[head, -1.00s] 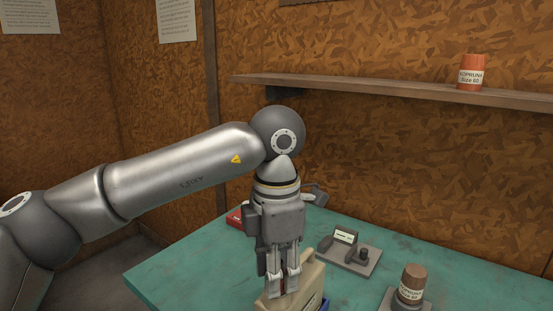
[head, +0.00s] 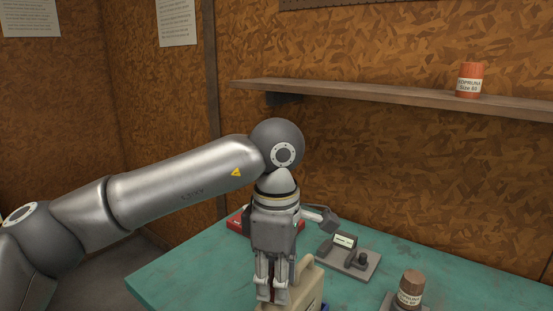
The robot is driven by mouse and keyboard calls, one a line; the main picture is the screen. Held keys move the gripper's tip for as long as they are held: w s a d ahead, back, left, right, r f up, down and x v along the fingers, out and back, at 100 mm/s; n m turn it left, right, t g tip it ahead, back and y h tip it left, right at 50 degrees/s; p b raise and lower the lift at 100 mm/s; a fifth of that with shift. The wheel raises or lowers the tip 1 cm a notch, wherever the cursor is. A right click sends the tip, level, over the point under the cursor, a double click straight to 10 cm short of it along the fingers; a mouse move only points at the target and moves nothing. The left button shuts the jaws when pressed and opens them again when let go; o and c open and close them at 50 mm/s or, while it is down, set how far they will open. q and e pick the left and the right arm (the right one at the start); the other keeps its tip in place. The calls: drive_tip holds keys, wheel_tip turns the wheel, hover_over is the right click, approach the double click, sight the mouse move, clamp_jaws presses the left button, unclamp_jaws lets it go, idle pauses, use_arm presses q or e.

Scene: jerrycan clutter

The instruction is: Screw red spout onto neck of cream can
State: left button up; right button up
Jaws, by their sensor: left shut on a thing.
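The cream can (head: 308,282) stands at the bottom edge of the head view on the green table, with its handle at the top and its lower part cut off. My left gripper (head: 272,294) points down over the can's left part, its fingers shut. A sliver of dark red, the red spout (head: 273,292), shows between the fingertips. The fingers hide most of the spout and the can's neck, so I cannot tell how the spout sits on the neck. My right gripper is out of view.
The green table (head: 460,275) also bears a grey device with a small display (head: 346,240), a labelled brown-capped container (head: 409,290) and a red object (head: 236,222) behind my gripper. An orange labelled container (head: 469,80) stands on the wall shelf (head: 380,92).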

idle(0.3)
use_arm(q)
drive_tip(key=m, duration=0.3)
drive_tip(key=shift+p, duration=0.3)
drive_tip(key=shift+m, duration=1.1)
drive_tip(key=shift+m+p, duration=0.3)
drive_tip(key=shift+m, duration=2.3)
drive_tip(key=shift+m, duration=0.8)
drive_tip(key=m, duration=0.3)
drive_tip(key=shift+p, duration=0.3)
